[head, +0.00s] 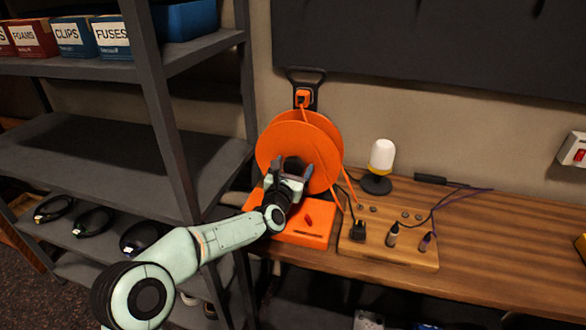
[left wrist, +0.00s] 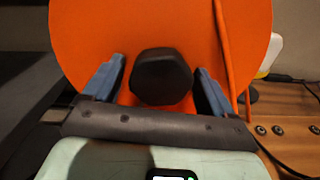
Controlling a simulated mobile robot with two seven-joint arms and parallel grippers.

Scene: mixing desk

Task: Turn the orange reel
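The orange reel (head: 285,142) stands upright on an orange base (head: 308,230) on the wooden desk. In the left wrist view the reel's flat orange disc (left wrist: 215,45) fills most of the picture, with a dark hexagonal knob (left wrist: 161,77) at its middle. My left gripper (head: 293,172) is in front of the reel's face. In the left wrist view its two blue-grey fingers (left wrist: 158,82) stand apart on either side of the knob, with visible gaps, so it is open. The head view mostly hides the knob behind the gripper. My right gripper is not in view.
A wooden board (head: 388,246) with plugs and cables lies right of the base. A white and yellow lamp (head: 382,158) stands behind it. A grey shelf unit (head: 165,110) rises close on the left. The desk's right part is mostly clear.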

